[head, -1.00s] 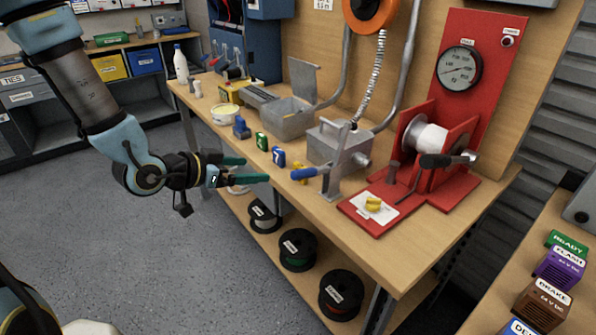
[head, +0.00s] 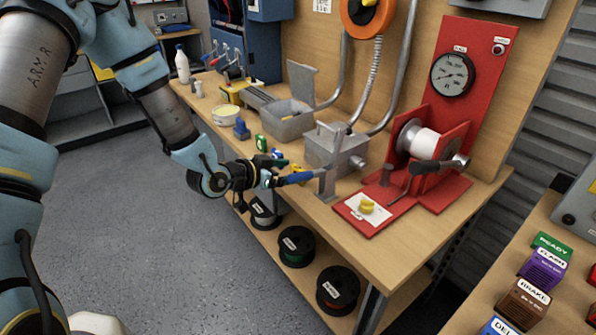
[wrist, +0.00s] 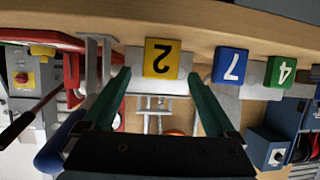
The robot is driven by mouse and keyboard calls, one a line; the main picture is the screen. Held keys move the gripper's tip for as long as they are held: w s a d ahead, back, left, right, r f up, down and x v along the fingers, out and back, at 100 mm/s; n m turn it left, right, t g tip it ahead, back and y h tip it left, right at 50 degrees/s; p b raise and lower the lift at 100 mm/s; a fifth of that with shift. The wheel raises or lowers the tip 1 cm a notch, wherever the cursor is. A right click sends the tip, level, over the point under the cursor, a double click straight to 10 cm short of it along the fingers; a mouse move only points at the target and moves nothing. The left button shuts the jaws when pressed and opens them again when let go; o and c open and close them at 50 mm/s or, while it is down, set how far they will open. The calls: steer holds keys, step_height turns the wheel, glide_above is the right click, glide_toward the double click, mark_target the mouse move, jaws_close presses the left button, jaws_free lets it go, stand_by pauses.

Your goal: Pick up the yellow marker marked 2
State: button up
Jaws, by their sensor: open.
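The yellow marker marked 2 (wrist: 161,58) stands upright at the bench's near edge in the wrist view, its number upside down in the picture. It lies between and just ahead of the tips of my open, empty gripper (wrist: 157,74), apart from both fingers. In the head view only a small part of the yellow marker (head: 297,168) shows, mostly hidden behind the blue-handled lever. My gripper (head: 268,179) is at the bench's front edge there, its fingers partly hidden.
The blue marker 7 (wrist: 230,66) and green marker 4 (wrist: 280,71) stand to the right in the wrist view. The blue lever handle (head: 296,178) is close beside my gripper. A grey press box (head: 330,148) and red winder (head: 432,185) stand on the bench (head: 400,238).

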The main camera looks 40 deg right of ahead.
steer(key=shift+d, duration=0.15)
steer(key=c, duration=1.4)
